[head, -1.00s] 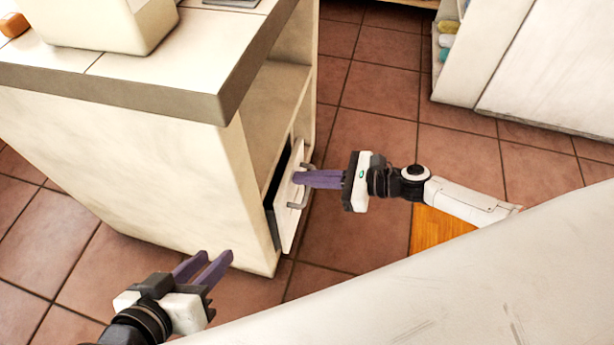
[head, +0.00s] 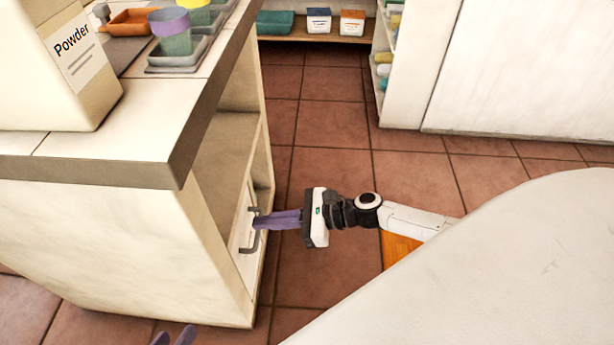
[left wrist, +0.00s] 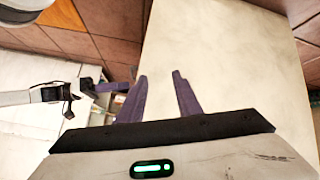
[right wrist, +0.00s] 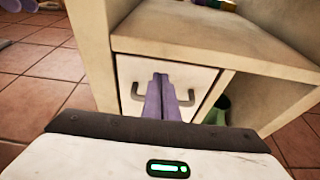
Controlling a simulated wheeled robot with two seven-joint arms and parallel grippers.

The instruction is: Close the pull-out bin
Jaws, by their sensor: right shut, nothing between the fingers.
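The pull-out bin's white front panel (head: 241,234) is low in the end of the cabinet (head: 105,235) and looks about flush with its frame. In the right wrist view the panel (right wrist: 203,76) fills its opening, with a grey bar handle (right wrist: 136,92). My right gripper (head: 254,222) is shut and empty, its purple fingertips at the panel between the two handle ends. It also shows in the right wrist view (right wrist: 160,76); the handle's middle is hidden behind the fingers. My left gripper (head: 174,337) is open and empty at the bottom edge; the left wrist view shows its spread fingers (left wrist: 160,76).
The countertop (head: 100,145) overhangs the cabinet and holds a powder box (head: 65,85) and trays with cups. An open shelf (head: 222,150) lies above the bin. A white surface (head: 490,270) fills the lower right. Tiled floor (head: 330,130) is clear between cabinet and back shelves.

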